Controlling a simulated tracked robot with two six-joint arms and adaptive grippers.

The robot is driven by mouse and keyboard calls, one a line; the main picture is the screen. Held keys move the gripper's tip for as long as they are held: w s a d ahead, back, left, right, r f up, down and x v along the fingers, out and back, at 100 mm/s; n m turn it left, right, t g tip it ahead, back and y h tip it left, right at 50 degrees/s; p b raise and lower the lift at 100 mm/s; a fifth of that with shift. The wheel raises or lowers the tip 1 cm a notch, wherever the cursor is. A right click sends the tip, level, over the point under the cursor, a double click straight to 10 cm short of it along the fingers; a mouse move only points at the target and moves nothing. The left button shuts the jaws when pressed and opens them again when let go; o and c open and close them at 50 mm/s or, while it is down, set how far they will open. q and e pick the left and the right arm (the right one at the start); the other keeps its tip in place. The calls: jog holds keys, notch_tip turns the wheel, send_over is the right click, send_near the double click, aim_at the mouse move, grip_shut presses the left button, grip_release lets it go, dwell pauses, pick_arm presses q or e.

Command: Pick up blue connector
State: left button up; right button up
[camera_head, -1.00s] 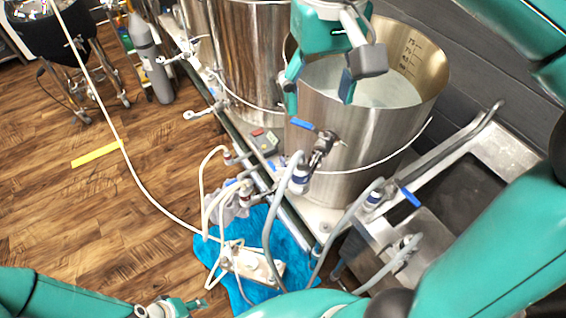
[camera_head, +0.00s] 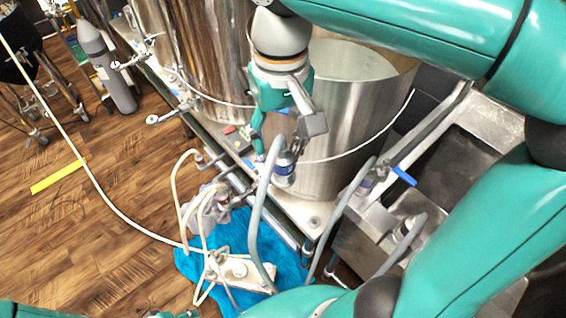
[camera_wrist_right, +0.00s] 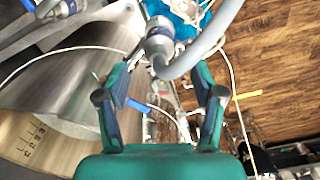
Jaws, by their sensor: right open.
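The blue connector (camera_head: 285,168), a grey fitting with a blue band on the end of a grey hose, stands at the foot of the front kettle. It also shows in the right wrist view (camera_wrist_right: 158,42), ahead of the fingers with the hose curving off it. My right gripper (camera_head: 279,146) is open and empty, just above the connector; in the wrist view its fingers (camera_wrist_right: 162,78) lie either side of the line to it. I see no clear contact. The gripper hides the kettle valve in the head view. My left gripper (camera_head: 172,314) barely shows at the bottom edge.
The steel kettle (camera_head: 345,150) stands behind the connector. A second blue-banded connector (camera_head: 366,180) with a blue lever sits by the sink (camera_head: 450,160) on the right. A pump (camera_head: 245,272) with hoses lies on a blue towel (camera_head: 295,262). Wooden floor is open at left.

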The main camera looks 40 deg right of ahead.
jog(key=shift+s+f, duration=0.15)
jog(key=shift+f, duration=1.45)
jog(key=shift+s+f, duration=0.1)
jog(key=shift+f, duration=1.45)
grip_shut()
jog(key=shift+r, duration=0.1)
notch_tip(320, 180, up, 20)
jog(key=p, duration=0.3)
notch_tip(320, 180, up, 4)
jog(key=p, duration=0.6)
send_over(283, 159)
jog(key=w, duration=0.1)
jog(key=shift+d+r, duration=0.2)
jog(key=shift+d, duration=0.2)
jog(key=shift+b, duration=0.3)
